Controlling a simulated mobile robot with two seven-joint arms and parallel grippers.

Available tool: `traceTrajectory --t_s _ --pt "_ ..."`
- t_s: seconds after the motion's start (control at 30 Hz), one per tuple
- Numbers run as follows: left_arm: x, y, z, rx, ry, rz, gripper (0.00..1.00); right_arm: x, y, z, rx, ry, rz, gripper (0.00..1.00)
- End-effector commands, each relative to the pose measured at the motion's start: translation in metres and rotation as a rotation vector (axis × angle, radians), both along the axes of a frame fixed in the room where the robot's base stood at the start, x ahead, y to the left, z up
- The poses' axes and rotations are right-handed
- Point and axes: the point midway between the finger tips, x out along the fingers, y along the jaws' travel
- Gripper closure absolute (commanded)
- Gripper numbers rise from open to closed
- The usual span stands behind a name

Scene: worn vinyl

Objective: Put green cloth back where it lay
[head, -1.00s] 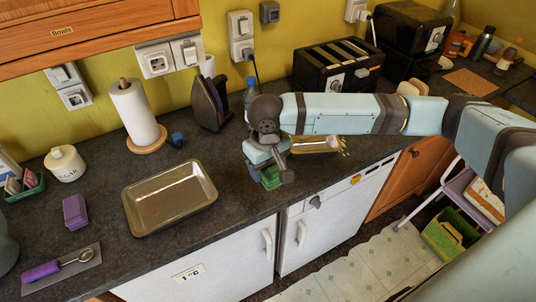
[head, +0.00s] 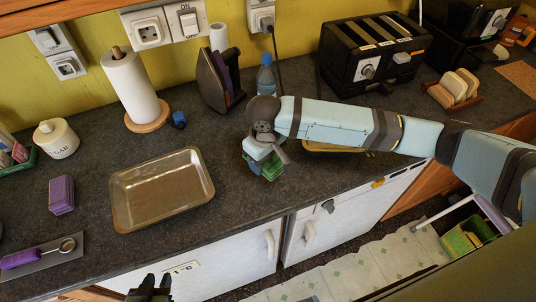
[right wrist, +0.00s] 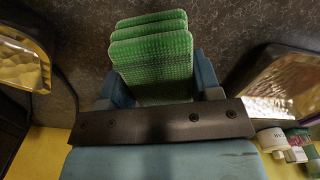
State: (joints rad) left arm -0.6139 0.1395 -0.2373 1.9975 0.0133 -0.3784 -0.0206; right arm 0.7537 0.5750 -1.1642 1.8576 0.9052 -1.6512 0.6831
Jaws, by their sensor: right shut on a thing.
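The green cloth (head: 272,172) is a folded, layered pad. My right gripper (head: 265,160) is shut on it, above the dark counter just right of the metal tray. In the right wrist view the cloth (right wrist: 152,55) sits between the two blue fingers, its textured layers showing. I cannot tell whether it touches the counter. My left gripper (head: 152,288) shows at the bottom edge of the head view, in front of the counter; its two dark fingertips stand apart with nothing between them.
The metal tray (head: 119,205) lies left of the cloth. A purple pad (head: 61,194), paper towel roll (head: 131,88), iron (head: 213,80), blue bottle (head: 266,76) and toaster (head: 375,55) stand around. A yellowish tray (head: 318,148) is partly hidden behind my right arm. Bare counter surrounds the cloth.

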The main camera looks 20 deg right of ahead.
Motion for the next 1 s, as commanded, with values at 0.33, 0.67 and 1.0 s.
traceTrajectory --t_s 0.33,0.67,1.0 --pt "-0.002 0.003 0.001 0.006 0.006 0.002 0.66 0.000 0.000 0.002 0.000 0.001 -0.001 0.64" --pt "0.000 0.006 0.009 0.009 -0.002 0.011 0.66 0.000 0.000 -0.013 0.000 0.002 -0.003 0.64" --pt "-0.002 0.003 0.001 0.004 0.006 0.005 0.66 -0.001 0.000 -0.047 0.000 0.002 -0.002 0.64"
